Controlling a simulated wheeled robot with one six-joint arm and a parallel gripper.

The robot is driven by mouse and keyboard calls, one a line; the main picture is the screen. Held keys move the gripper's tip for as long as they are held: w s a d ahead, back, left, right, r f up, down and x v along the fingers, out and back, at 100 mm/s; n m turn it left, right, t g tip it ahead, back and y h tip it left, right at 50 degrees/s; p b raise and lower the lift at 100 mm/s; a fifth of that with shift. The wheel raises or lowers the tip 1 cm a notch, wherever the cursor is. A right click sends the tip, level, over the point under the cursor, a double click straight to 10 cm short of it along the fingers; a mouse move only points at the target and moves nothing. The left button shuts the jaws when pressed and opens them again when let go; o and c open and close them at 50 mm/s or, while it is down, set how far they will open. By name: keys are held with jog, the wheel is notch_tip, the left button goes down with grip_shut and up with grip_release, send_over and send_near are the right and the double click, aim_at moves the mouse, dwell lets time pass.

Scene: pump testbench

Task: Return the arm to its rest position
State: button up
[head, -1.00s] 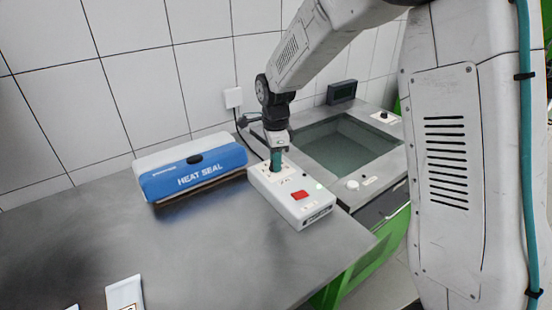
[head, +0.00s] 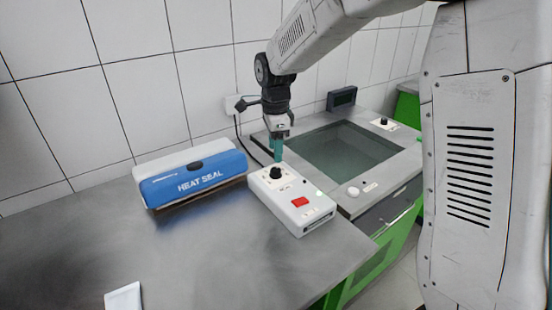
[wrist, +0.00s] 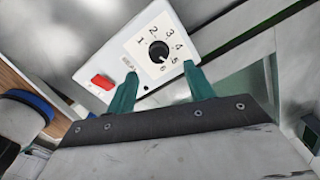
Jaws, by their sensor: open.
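My gripper (head: 278,150) hangs from my arm just behind and above the white control box in the head view. In the wrist view its two teal fingers (wrist: 160,90) are spread apart with nothing between them. The white control box (head: 313,214) lies on the grey bench, with a black dial (head: 277,172) and a red switch (head: 299,201). In the wrist view the dial (wrist: 159,51) shows beyond the fingertips, inside a ring of numbers, and the red switch (wrist: 103,81) is to its left. The gripper is clear of the dial.
A blue and white heat sealer (head: 195,181) stands left of the box on the bench (head: 190,255). A sunken tank (head: 343,153) with a small dark display (head: 341,98) lies to the right. A tiled wall (head: 130,95) closes the back. A white packet (head: 123,297) lies at the front.

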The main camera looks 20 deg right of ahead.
jog(key=shift+r, duration=0.8)
jog(key=shift+s+f+n, duration=0.1)
jog(key=shift+s+n, duration=0.05)
jog(key=shift+n, duration=0.65)
jog(key=s+d+r+n, duration=0.2)
jog(key=s+n, duration=0.3)
jog(key=s, duration=0.6)
jog(key=s+d+r+n+t, duration=0.1)
jog(key=s+n, duration=0.5)
jog(key=s, duration=0.6)
jog(key=s+d+r+n, duration=0.4)
jog(key=s+n, duration=0.2)
jog(key=s, duration=0.5)
jog(key=shift+s+r, duration=0.15)
